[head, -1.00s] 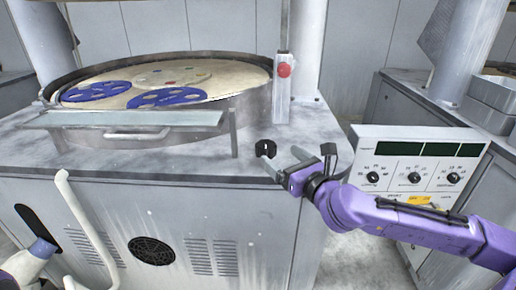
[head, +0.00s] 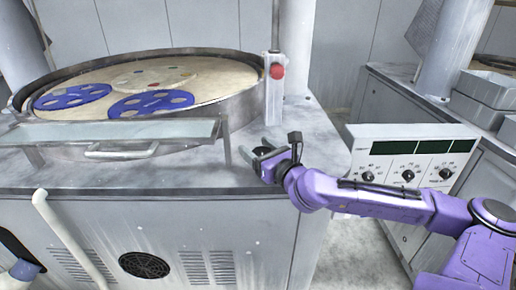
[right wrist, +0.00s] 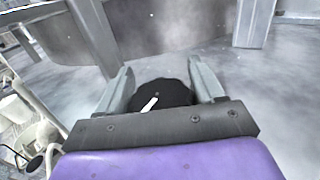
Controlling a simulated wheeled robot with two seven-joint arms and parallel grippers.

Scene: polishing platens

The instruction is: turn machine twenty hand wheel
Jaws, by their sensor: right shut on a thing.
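The hand wheel is a small black knob on the grey top of the machine, near its front right corner. In the right wrist view the wheel (right wrist: 165,96) shows a white pointer mark and sits between my two fingers. In the head view the wheel (head: 264,151) is partly hidden by my gripper. My right gripper (head: 257,149) is shut on the wheel, with one finger on each side. My left gripper is not in view.
A round platen tub (head: 225,113) with blue carrier discs (head: 151,103) stands behind a front shelf (head: 110,133). A post with a red button (head: 276,71) rises behind the wheel. A control panel (head: 412,160) with dials is at the right, behind my arm.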

